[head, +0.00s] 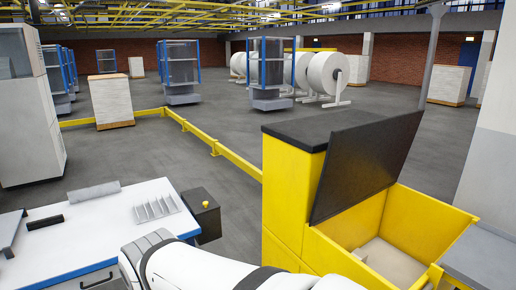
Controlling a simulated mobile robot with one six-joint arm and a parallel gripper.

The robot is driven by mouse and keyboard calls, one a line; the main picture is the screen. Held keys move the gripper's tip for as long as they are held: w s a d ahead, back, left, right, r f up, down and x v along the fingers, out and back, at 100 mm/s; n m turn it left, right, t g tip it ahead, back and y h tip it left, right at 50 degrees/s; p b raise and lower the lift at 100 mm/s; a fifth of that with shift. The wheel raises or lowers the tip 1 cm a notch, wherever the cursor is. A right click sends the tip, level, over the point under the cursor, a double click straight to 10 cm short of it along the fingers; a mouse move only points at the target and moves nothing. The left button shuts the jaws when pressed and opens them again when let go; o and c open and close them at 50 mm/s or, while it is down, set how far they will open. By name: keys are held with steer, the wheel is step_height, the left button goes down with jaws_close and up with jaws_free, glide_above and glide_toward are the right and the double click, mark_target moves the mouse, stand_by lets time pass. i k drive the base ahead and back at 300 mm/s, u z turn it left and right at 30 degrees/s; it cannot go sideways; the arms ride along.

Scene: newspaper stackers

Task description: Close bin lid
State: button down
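A yellow bin (430,222) stands at the lower right in the head view. Its dark grey lid (365,165) is open, tilted up and leaning back to the left against the side of a taller yellow cabinet with a black top (322,127). The bin's inside shows a pale floor (392,262), and its front part is cut off by the picture's lower edge. My white arm crosses the bottom middle in front of the yellow cabinet. My gripper is not visible.
A white worktable (95,232) with a grey rack (156,208) and a black box with a yellow button (203,212) is at the left. A low yellow rail (215,148) runs behind it. A grey surface (485,255) borders the bin's right. Paper rolls (328,72) stand far behind.

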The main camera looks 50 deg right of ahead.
mark_target(362, 160)
steer(key=u, duration=0.05)
steer(key=i, duration=1.85)
steer(key=z, duration=3.45)
steer(key=i, duration=1)
steer(key=z, duration=0.05)
